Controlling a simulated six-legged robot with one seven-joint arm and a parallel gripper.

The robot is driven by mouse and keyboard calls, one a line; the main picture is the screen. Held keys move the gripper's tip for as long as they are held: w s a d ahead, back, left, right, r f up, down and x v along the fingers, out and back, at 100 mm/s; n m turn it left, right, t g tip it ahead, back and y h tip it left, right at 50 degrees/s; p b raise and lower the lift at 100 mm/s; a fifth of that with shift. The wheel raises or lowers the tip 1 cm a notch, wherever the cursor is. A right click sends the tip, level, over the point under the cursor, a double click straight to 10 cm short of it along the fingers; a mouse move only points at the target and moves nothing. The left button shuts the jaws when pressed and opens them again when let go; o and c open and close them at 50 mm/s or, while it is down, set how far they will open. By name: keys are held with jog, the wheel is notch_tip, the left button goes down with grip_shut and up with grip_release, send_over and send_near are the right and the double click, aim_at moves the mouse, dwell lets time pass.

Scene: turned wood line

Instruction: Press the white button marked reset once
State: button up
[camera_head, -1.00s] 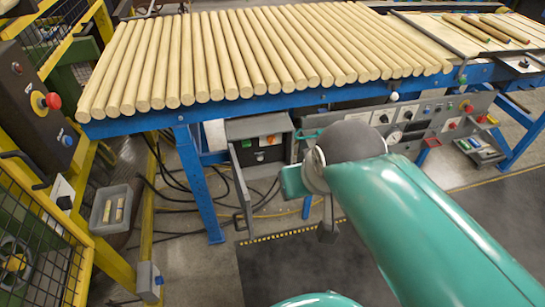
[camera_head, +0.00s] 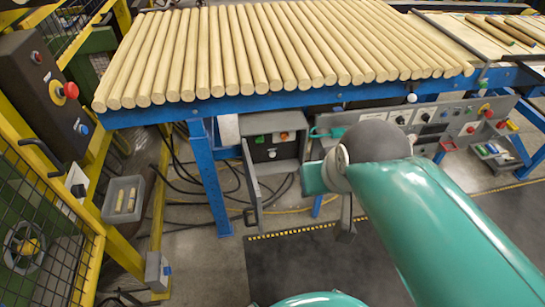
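A grey box (camera_head: 286,176) with its door open to the left stands under the blue conveyor frame. Inside it are a green control (camera_head: 259,139), an orange-red control (camera_head: 284,136) and a small white button (camera_head: 272,153). I cannot read any marking, so I cannot tell whether this is the reset button. My gripper (camera_head: 346,232) shows only as a small dark grey piece hanging below the arm's end, in front of and right of the box, apart from it. Its fingers are too small and hidden to judge.
Wooden rods (camera_head: 270,55) lie on the blue-framed conveyor (camera_head: 330,95) above the box. A grey control panel (camera_head: 440,121) is at right. A dark post with a red button (camera_head: 71,90), yellow guards and a grey bin (camera_head: 122,200) are at left. Cables lie on the floor.

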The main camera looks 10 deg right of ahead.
grip_shut()
dwell(1.4)
